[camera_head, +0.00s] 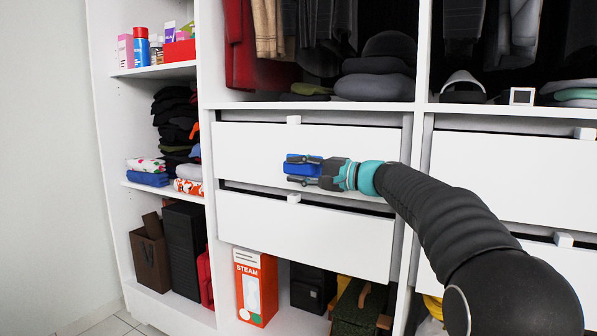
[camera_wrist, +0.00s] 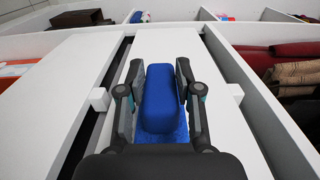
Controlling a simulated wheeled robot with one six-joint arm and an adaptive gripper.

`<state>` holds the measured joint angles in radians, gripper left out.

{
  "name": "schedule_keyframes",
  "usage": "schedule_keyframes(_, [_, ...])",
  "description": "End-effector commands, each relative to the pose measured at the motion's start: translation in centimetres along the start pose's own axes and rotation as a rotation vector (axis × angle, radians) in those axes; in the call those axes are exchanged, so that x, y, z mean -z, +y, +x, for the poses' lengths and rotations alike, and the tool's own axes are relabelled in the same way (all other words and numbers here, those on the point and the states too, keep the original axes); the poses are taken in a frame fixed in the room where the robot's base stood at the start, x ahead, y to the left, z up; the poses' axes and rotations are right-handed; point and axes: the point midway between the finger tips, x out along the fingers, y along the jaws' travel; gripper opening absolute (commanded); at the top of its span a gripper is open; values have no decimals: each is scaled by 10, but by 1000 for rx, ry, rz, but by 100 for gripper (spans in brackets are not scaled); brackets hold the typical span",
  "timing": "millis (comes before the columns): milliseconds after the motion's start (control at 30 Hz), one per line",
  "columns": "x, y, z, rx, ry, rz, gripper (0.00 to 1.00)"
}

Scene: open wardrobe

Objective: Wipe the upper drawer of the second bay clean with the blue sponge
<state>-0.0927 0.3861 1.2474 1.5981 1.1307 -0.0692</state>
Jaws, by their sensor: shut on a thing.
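My gripper (camera_head: 308,170) is shut on the blue sponge (camera_head: 298,168), with one finger on each side of it. The sponge also shows between the fingers in the wrist view (camera_wrist: 160,98). My gripper holds it at the lower middle part of the white front of the second bay's upper drawer (camera_head: 248,150), between that drawer's tab handle (camera_head: 293,120) and the gap below. The sponge looks at or very close to the front; contact cannot be told for sure. No mark shows on the visible front; the part behind the sponge and gripper is hidden.
The lower drawer (camera_head: 300,235) has its own tab handle (camera_head: 293,197) just under my gripper. Folded clothes (camera_head: 375,80) lie on the shelf above. A STEAM box (camera_head: 255,287) stands below. A white upright (camera_head: 421,70) separates the bay at right.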

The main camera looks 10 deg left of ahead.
Motion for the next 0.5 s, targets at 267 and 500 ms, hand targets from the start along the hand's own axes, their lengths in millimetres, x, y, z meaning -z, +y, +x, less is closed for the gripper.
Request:
schedule_keyframes(267, [0, 1, -22, 1, 4, -1, 0])
schedule_keyframes(500, [-1, 0, -28, 1, 1, -1, 0])
